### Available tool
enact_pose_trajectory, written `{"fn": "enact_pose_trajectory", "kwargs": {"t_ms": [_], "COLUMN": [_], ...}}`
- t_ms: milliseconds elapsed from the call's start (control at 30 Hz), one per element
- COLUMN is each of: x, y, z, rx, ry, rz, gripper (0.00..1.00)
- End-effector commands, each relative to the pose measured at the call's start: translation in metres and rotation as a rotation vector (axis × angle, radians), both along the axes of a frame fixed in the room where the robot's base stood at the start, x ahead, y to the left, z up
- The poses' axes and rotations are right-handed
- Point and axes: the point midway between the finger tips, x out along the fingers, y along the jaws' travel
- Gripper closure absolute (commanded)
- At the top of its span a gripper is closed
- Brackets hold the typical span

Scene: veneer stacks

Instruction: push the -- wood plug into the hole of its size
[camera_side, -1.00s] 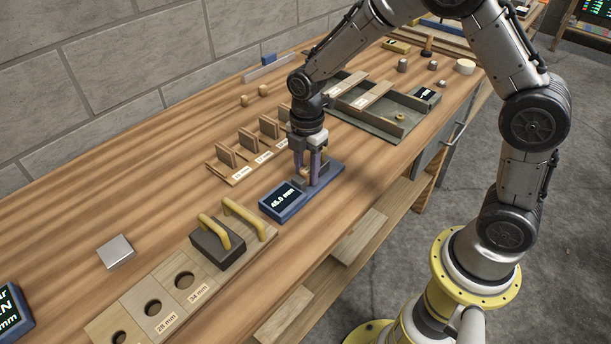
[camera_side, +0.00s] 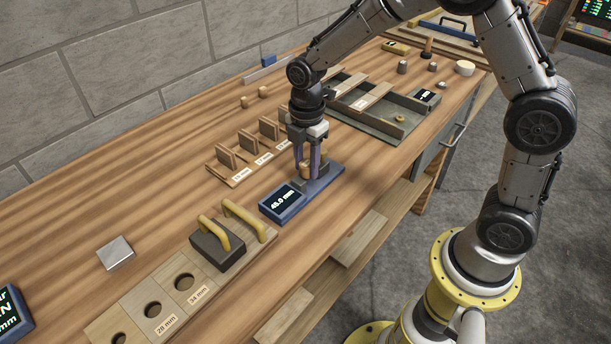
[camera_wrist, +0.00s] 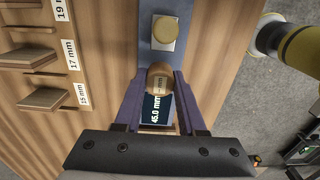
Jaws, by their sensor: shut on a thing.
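The wood plug (camera_wrist: 159,77) is a short round piece of light brown wood. My gripper (camera_wrist: 160,88) is shut on it, with one finger on each side in the wrist view. In the side view my gripper (camera_side: 308,172) holds the plug (camera_side: 305,170) at the blue gauge (camera_side: 283,203), whose display reads 45.0 mm. I cannot tell whether the plug touches the gauge bed. The hole board (camera_side: 130,303) lies at the front left with several round holes; labels 28 mm and 34 mm are readable. Its far part is partly covered by a dark block.
The dark block (camera_side: 218,247) has a yellow handle, and another yellow handle (camera_side: 244,218) stands beside it. A metal block (camera_side: 115,252) lies left. Labelled wooden stands (camera_side: 247,150) and a grey tray (camera_side: 372,126) are farther back.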

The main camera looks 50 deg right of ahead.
Motion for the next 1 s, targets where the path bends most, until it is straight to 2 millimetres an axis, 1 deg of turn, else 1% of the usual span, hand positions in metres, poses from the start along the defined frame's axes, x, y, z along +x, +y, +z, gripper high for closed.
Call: {"fn": "enact_pose_trajectory", "kwargs": {"t_ms": [67, 167, 400, 633, 867, 967, 1000], "x": [0.001, 0.001, 0.001, 0.001, 0.020, 0.029, 0.032], "y": [0.000, 0.000, 0.000, 0.000, 0.045, 0.073, 0.087], "z": [0.004, 0.016, 0.063, 0.103, 0.105, 0.106, 0.106], "rx": [0.000, 0.000, 0.001, 0.000, 0.000, 0.000, 0.000], "ry": [-0.002, -0.004, -0.006, -0.004, 0.000, 0.001, 0.000], "rz": [0.000, 0.000, 0.000, 0.000, 0.125, 0.199, 0.233], "gripper": [1.00, 1.00, 1.00, 1.00, 1.00, 1.00, 1.00]}}
